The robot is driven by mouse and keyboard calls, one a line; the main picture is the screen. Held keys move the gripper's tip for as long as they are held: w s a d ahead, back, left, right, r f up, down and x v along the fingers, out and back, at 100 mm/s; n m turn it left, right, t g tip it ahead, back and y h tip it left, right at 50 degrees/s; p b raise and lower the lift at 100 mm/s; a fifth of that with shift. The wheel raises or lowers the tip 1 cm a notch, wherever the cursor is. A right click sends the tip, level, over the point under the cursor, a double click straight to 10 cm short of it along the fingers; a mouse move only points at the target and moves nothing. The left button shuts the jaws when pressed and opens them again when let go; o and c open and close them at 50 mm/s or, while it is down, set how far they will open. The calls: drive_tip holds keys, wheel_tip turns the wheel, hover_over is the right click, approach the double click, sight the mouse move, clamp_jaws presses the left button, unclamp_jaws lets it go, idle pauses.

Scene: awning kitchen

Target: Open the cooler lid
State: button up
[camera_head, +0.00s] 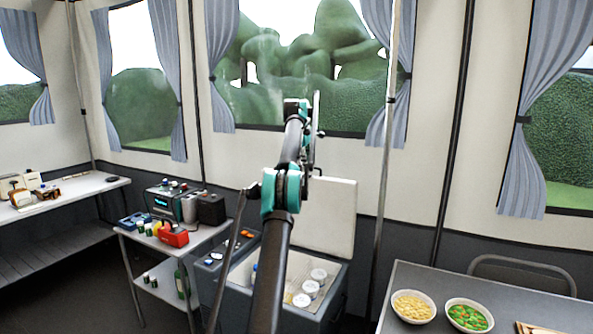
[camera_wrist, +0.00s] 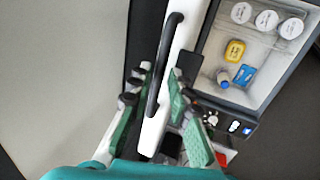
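The cooler (camera_head: 327,306) stands in the middle of the head view with its white lid (camera_head: 330,217) raised upright at its back. White-lidded tubs show inside it. In the wrist view the lid's white edge (camera_wrist: 184,35) and its black handle (camera_wrist: 166,62) run between the green-padded fingers of my gripper (camera_wrist: 157,92). In the head view my arm covers part of the cooler, and the fingers are hard to make out.
Inside the cooler are a yellow box (camera_wrist: 235,50), a blue box (camera_wrist: 245,75) and a bottle (camera_wrist: 223,78). A side table (camera_head: 205,232) with a red box and devices stands at left. A table (camera_head: 400,278) with two food bowls is at right.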

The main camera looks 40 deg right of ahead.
drive_tip(key=s+a, duration=0.4)
drive_tip(key=a, duration=0.7)
drive_tip(key=shift+s, duration=0.35)
idle(0.5)
